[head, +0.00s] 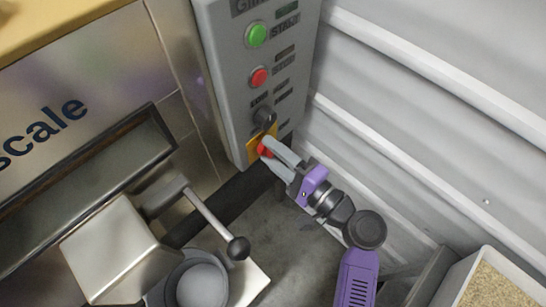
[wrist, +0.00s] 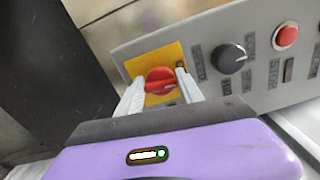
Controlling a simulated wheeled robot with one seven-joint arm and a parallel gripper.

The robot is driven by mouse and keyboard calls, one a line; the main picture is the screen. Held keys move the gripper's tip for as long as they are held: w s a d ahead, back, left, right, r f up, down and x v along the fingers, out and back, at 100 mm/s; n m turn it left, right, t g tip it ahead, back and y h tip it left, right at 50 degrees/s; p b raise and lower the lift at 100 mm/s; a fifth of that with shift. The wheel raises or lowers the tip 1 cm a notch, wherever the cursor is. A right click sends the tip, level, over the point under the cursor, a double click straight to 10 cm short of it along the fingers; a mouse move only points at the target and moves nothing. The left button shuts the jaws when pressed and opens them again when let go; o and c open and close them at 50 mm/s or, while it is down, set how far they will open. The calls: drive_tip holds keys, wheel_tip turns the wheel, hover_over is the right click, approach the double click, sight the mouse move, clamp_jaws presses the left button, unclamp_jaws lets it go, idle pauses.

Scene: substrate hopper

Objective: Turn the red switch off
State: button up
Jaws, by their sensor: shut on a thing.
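The red switch (head: 263,151) is a rotary knob on a yellow plate (head: 254,149) at the bottom of the grey control panel. In the wrist view the red switch (wrist: 160,80) shows a raised grip bar lying roughly level across the picture, on the yellow plate (wrist: 143,62). My gripper (head: 268,147) reaches the knob from the lower right. In the wrist view the two pale fingers of my gripper (wrist: 160,90) stand on either side of the knob, shut on it. Part of the knob's edge is hidden by the fingers.
Above the switch on the panel are a black knob (head: 264,116), a red button (head: 260,77) and a green button (head: 256,35). A lever with a black ball (head: 238,248) stands at the lower left. A ribbed grey wall (head: 400,120) closes the right side.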

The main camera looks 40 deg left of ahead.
drive_tip(key=shift+f+n+b, duration=0.2)
drive_tip(key=shift+n+b, duration=0.35)
drive_tip(key=shift+n, duration=0.05)
drive_tip(key=shift+s+r+n, duration=0.1)
drive_tip(key=shift+n, duration=0.2)
drive_tip(key=o, duration=1.4)
drive_tip(key=d, duration=0.7)
drive_tip(key=shift+s+d, duration=0.25)
drive_tip(key=shift+d, duration=0.1)
